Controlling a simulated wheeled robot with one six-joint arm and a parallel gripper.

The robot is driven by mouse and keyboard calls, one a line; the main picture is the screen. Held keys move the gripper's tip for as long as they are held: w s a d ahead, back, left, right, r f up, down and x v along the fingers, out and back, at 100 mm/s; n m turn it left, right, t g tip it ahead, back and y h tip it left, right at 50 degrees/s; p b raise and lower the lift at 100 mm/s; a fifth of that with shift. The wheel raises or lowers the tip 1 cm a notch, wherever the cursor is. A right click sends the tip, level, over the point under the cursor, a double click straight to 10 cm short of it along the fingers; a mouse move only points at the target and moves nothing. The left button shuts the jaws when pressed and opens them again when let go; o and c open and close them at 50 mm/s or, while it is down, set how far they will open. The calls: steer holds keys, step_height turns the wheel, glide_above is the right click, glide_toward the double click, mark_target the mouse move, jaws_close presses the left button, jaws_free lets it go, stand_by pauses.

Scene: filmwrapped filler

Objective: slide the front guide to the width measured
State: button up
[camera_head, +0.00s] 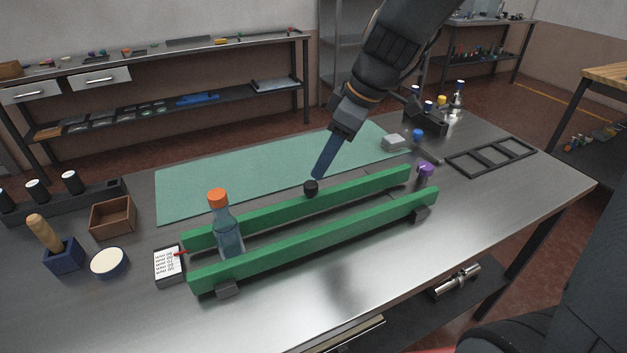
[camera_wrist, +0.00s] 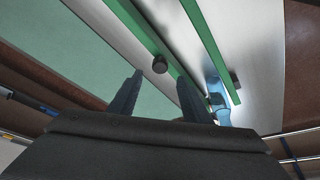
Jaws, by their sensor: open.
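The front guide (camera_head: 330,241) is the long green rail nearer me, with grey blocks at its foot; it also shows in the wrist view (camera_wrist: 209,45). The rear green rail (camera_head: 280,213) runs roughly alongside it, with a black knob (camera_head: 311,187) on its far side. A clear bluish bottle (camera_head: 229,237) with an orange cap stands upright between the rails at their left end. A white card (camera_head: 168,265) with printed lines and a red pointer lies left of the rails. My gripper (camera_head: 318,176) is open and empty above the knob; its fingers (camera_wrist: 160,77) show apart in the wrist view.
A green mat (camera_head: 190,187) lies behind the rails. A purple-capped item (camera_head: 426,169) stands near their right end. A wooden box (camera_head: 113,217), a blue holder (camera_head: 63,252) and a round dish (camera_head: 109,263) are at left. A black frame (camera_head: 491,156) lies at right. Bare metal lies in front.

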mark_target(312, 184)
steer(key=p+x, duration=0.1)
steer(key=x, duration=0.6)
steer(key=shift+f, duration=0.25)
jaws_close()
